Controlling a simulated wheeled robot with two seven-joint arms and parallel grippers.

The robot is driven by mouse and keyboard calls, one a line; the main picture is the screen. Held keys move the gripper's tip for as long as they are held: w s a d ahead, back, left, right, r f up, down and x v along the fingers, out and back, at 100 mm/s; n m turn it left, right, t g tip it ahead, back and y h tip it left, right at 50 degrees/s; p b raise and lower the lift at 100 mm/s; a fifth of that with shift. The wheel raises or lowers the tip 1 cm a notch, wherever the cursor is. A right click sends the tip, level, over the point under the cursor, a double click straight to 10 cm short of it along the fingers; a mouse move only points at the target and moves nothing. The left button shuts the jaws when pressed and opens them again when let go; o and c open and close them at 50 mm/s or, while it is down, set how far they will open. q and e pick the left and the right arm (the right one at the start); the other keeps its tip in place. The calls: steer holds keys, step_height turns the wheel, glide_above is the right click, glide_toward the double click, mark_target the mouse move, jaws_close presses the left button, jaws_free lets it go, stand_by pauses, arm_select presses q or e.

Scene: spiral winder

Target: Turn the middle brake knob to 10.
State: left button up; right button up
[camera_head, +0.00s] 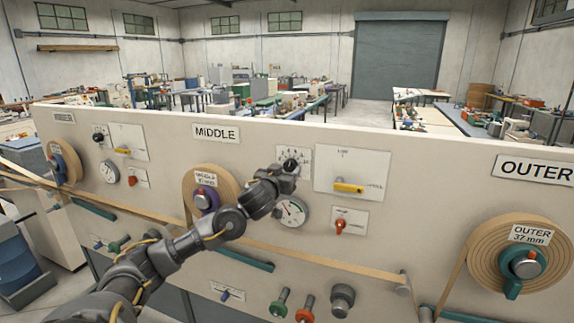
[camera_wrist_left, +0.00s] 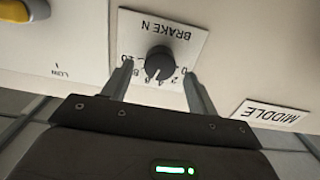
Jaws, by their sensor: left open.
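The middle brake knob (camera_wrist_left: 159,61) is a small round black knob on a white plate marked BRAKE N (camera_wrist_left: 180,30), seen upside down in the left wrist view. A pale mark on it points toward the lower part of the scale; its exact reading is unclear. My left gripper (camera_wrist_left: 157,78) is open, with one finger on each side of the knob in that view; I cannot tell whether they touch it. In the head view my left gripper (camera_head: 284,171) is at the plate (camera_head: 293,153) and partly covers it. My right gripper is not in view.
A pressure gauge (camera_head: 291,211) sits just below my left gripper. To its right are a plate with a yellow lever (camera_head: 348,187) and a red knob (camera_head: 340,226). The MIDDLE label (camera_head: 216,133) is to the left. A brown strip roll (camera_head: 211,180) is behind my arm.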

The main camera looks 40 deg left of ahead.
arm_select(q)
steer(key=shift+x, duration=0.95)
steer(key=c, duration=1)
steer(key=m+b, duration=0.2)
steer(key=m, duration=0.4)
steer(key=shift+f, duration=0.1)
steer(key=m+b, duration=0.3)
steer(key=m, duration=0.2)
steer(key=shift+d+m, duration=0.1)
steer(key=shift+m, duration=0.5)
